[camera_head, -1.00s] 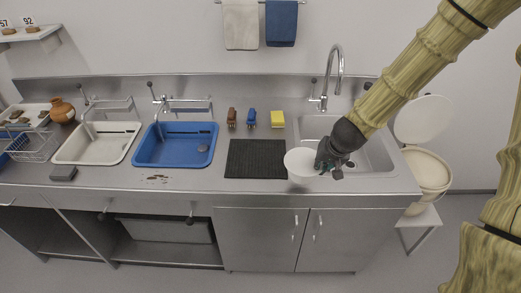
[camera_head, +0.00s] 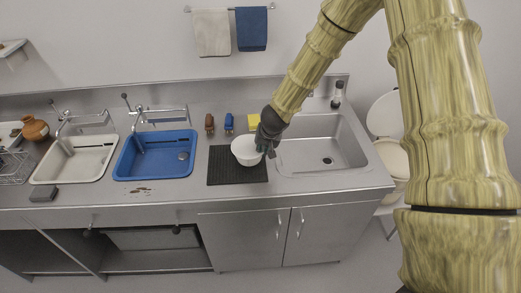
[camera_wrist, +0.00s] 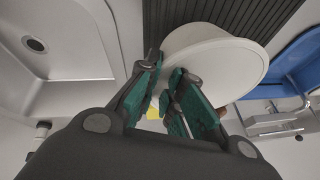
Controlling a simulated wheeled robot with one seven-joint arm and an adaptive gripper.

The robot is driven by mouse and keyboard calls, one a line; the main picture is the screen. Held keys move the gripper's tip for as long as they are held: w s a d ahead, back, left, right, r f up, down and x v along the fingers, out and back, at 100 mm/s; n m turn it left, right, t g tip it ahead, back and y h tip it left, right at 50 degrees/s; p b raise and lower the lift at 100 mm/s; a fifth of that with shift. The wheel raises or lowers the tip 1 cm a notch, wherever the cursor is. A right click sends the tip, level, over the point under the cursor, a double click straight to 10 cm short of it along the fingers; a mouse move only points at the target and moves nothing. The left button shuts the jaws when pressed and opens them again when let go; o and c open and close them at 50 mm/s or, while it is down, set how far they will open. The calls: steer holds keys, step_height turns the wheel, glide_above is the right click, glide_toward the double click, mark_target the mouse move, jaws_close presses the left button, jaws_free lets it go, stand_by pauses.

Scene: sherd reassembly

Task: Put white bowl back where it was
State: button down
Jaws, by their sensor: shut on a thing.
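The white bowl (camera_head: 244,150) appears over the right part of the black ribbed mat (camera_head: 224,172) in the head view. My gripper (camera_head: 266,146) is at the bowl's right side, shut on its wall. In the wrist view the bowl (camera_wrist: 222,58) sits between and beyond the green-padded fingers (camera_wrist: 172,98), with the mat (camera_wrist: 258,14) behind it. I cannot tell whether the bowl touches the mat.
A steel sink (camera_head: 322,150) lies right of the mat, and a blue basin (camera_head: 157,154) lies left. A brown brush (camera_head: 209,124), a blue brush (camera_head: 229,123) and a yellow sponge (camera_head: 254,121) stand behind the mat. Small sherds (camera_head: 140,190) lie on the front counter.

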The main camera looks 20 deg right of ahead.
steer(key=shift+w+a, duration=0.3)
steer(key=shift+w, duration=0.25)
steer(key=shift+s+f+p, duration=0.1)
steer(key=shift+f+p, duration=0.2)
steer(key=shift+f, duration=0.15)
steer(key=shift+f+p, duration=0.45)
steer(key=shift+f, duration=0.9)
steer(key=shift+f, duration=0.1)
steer(key=c, duration=1.6)
jaws_free()
steer(key=shift+o, duration=0.2)
steer(key=b+v, duration=0.2)
steer(key=v, duration=1)
